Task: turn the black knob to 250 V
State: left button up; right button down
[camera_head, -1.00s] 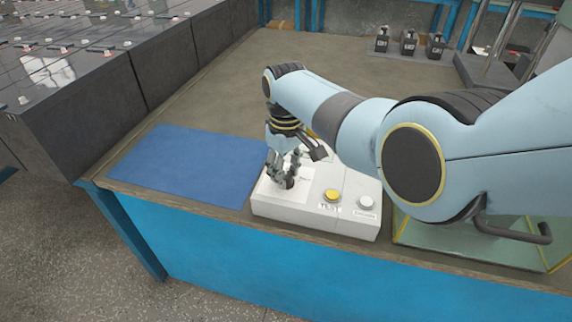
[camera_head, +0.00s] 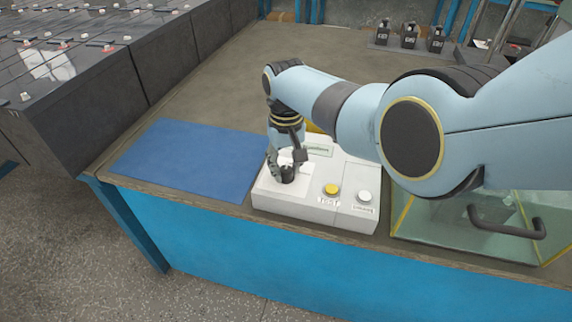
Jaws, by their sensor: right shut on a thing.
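The black knob (camera_head: 287,174) sits on the left part of a white control box (camera_head: 305,209) near the table's front edge. My right gripper (camera_head: 286,168) points down over it and is shut on the knob, with its fingers on either side. The markings around the knob, including any 250 V mark, are too small to read. A yellow button (camera_head: 332,190) and a white button (camera_head: 364,197) are on the box to the right of the knob. My left gripper is out of view.
A blue mat (camera_head: 190,160) lies left of the box. A glass case with a dark handle (camera_head: 507,222) stands to the right. Several black weights (camera_head: 409,37) stand at the back. Dark battery blocks (camera_head: 60,100) fill the left. The table behind the mat is clear.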

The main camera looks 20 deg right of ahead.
aim_at(286, 169)
jog(key=c, duration=0.9)
grip_release()
jog(key=shift+c, duration=0.2)
notch_tip(286, 169, up, 12)
